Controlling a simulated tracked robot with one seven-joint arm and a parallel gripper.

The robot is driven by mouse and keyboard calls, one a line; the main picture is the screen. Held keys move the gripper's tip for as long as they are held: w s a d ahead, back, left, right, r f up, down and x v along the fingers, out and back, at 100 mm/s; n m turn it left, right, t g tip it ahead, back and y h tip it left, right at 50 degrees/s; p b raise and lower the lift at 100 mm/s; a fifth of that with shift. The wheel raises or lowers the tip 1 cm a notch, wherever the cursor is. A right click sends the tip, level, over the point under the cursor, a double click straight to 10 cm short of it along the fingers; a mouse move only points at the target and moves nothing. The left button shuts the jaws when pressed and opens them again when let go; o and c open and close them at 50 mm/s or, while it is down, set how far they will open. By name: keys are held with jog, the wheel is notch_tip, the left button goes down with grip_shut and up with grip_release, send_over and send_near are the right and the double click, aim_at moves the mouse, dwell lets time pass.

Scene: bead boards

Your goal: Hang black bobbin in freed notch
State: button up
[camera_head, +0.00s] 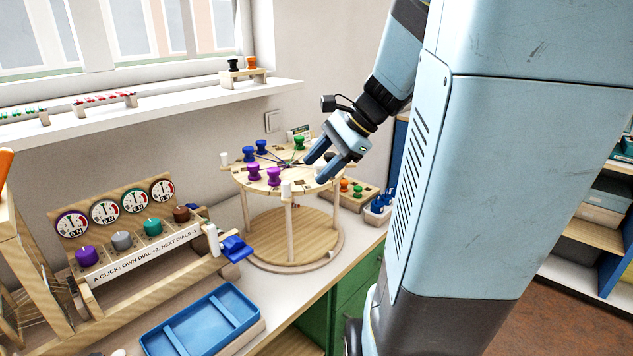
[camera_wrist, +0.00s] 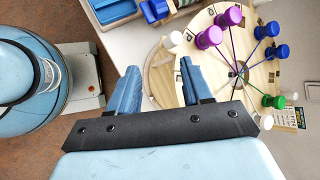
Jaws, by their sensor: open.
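A black bobbin (camera_head: 233,64) stands on a small wooden rack (camera_head: 243,77) on the white shelf, left of an orange bobbin (camera_head: 251,62). The round wooden board (camera_head: 236,177) stands on posts on the counter. Purple bobbins (camera_head: 253,173), blue bobbins (camera_head: 261,146) and a green bobbin (camera_head: 299,143) sit around it, with cords running to its middle. The wrist view shows purple (camera_wrist: 209,37), blue (camera_wrist: 272,28) and green ones (camera_wrist: 275,101). My gripper (camera_head: 318,167) is open and empty near the board's right side. Its fingers also show in the wrist view (camera_wrist: 158,69). A dark shape behind the fingers is unclear.
Left of the board is a dial stand (camera_head: 137,262) with coloured knobs. A blue tray (camera_head: 180,337) lies in front of it. A small rack with orange and green bobbins (camera_head: 344,185) stands right of the board. White pegs (camera_head: 286,189) rise at the board's rim.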

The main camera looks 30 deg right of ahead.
jog(key=s+a+r+n+t+h, duration=0.1)
jog(key=s+a+r+n+h, duration=0.1)
jog(key=s+a+n+h, duration=0.4)
jog(key=s+a+n, duration=0.1)
jog(key=s+n, duration=0.4)
jog(key=n, duration=0.5)
jog(key=shift+s+a+r+t+h, duration=0.2)
jog(key=shift+r+t+h, duration=0.05)
jog(key=shift+t+h, duration=0.05)
jog(key=shift+d, duration=0.1)
